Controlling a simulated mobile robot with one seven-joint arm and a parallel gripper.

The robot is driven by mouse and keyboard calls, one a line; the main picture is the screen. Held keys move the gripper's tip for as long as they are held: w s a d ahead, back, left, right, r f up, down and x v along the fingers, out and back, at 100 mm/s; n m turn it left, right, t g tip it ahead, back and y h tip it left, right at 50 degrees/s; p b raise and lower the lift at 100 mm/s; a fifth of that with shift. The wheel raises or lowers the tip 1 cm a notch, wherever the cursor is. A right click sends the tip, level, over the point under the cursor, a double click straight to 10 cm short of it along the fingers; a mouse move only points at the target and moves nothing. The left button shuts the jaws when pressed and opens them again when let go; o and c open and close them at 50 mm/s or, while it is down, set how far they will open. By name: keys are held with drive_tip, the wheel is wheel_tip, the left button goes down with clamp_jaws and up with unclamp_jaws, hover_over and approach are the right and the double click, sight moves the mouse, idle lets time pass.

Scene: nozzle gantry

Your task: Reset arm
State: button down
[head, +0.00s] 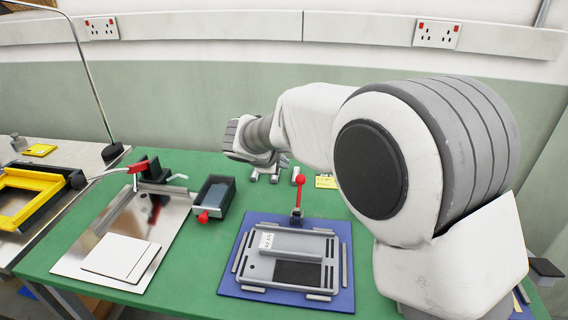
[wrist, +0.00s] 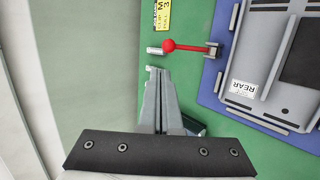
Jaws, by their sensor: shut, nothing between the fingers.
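My gripper (wrist: 158,75) shows in the wrist view with its fingers together and nothing between them, over the green table. In the head view my gripper (head: 272,176) hangs above the back of the table, partly hidden by my own wrist and arm. The arm reaches in from the right. Right of the fingers in the wrist view is a red-knobbed lever (wrist: 169,46), which also stands at the back edge of the blue board in the head view (head: 299,181).
A blue board (head: 229,279) carries a grey fixture (head: 318,246). To its left are a black bin (head: 225,182) with a red knob, and a metal plate (head: 75,262) with white sheets (head: 122,256). A yellow frame (head: 15,221) lies far left. The wall stands behind.

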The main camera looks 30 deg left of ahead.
drive_tip(key=s+d+r+m+g+h, duration=0.1)
drive_tip(key=s+d+r+m, duration=0.15)
drive_tip(key=d, duration=0.75)
drive_tip(key=s+d+r+m+g+h, duration=0.1)
drive_tip(key=d+r+m, duration=0.3)
drive_tip(key=d, duration=0.5)
drive_tip(key=s+d+r+m, duration=0.2)
drive_tip(key=d+r+m, duration=0.1)
drive_tip(key=d, duration=0.7)
drive_tip(key=s+d+f+m+g, duration=0.1)
drive_tip(key=s+d+m, duration=0.4)
drive_tip(key=s, duration=0.5)
drive_tip(key=s+d+f+m+y, duration=0.1)
drive_tip(key=s+d+m, duration=0.5)
drive_tip(key=s+d, duration=0.2)
drive_tip(key=shift+s+d+g+y, duration=0.2)
drive_tip(key=shift+s+g+y, duration=0.15)
drive_tip(key=shift+s, duration=0.75)
